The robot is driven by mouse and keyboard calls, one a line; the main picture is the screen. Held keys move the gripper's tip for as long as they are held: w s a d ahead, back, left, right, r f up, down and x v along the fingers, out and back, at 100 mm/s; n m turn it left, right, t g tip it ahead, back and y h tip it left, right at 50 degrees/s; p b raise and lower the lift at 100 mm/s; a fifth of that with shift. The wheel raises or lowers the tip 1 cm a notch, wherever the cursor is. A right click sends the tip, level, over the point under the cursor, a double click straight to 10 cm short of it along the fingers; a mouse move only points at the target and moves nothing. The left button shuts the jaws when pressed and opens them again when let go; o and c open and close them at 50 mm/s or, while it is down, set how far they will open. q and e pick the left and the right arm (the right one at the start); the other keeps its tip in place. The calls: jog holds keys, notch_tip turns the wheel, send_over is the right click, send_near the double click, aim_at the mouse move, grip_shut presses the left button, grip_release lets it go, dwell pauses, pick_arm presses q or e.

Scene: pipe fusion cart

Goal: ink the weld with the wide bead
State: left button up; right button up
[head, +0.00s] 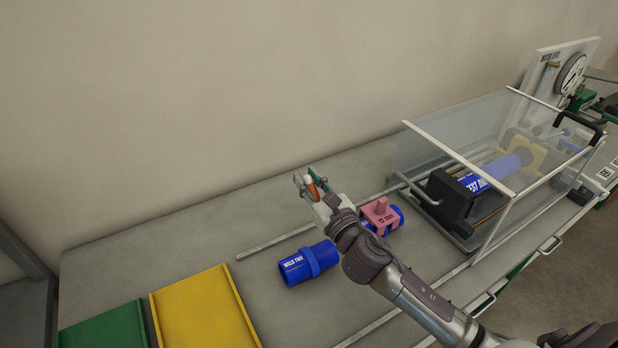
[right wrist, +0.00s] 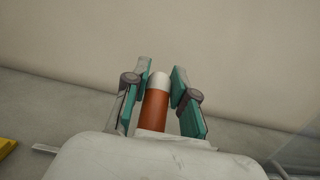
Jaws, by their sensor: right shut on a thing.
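My right gripper (head: 311,182) is shut on an orange-brown marker with a white end (right wrist: 157,103); the marker stands up between the fingers in the right wrist view. A blue pipe piece labelled WELD TWO (head: 294,266) lies on the bench below and just left of my right arm, with a raised blue bead (head: 312,262) around its middle. A second blue pipe piece (head: 397,216) lies to the right behind my wrist, with a pink gauge block (head: 381,213) on it; my wrist partly hides it and its bead cannot be seen. My left gripper is not in view.
A yellow tray (head: 205,312) and a green tray (head: 103,328) lie at the front left. A clear-walled fusion machine (head: 450,197) stands at the right, with a dial panel (head: 548,75) behind it. Thin rails (head: 270,243) run along the bench. The back left bench is clear.

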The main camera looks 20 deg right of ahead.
notch_tip(320, 180, down, 2)
jog(key=shift+f+b, duration=0.1)
jog(key=shift+b, duration=0.8)
jog(key=shift+f+b, duration=1.75)
jog(key=shift+f, duration=0.45)
jog(key=shift+f, duration=0.2)
jog(key=shift+d, duration=0.2)
jog(key=shift+d, duration=0.3)
jog(key=shift+a, duration=0.15)
jog(key=shift+a, duration=0.35)
jog(key=shift+s+a, duration=0.1)
jog(key=shift+a, duration=0.4)
jog(key=shift+d, duration=0.1)
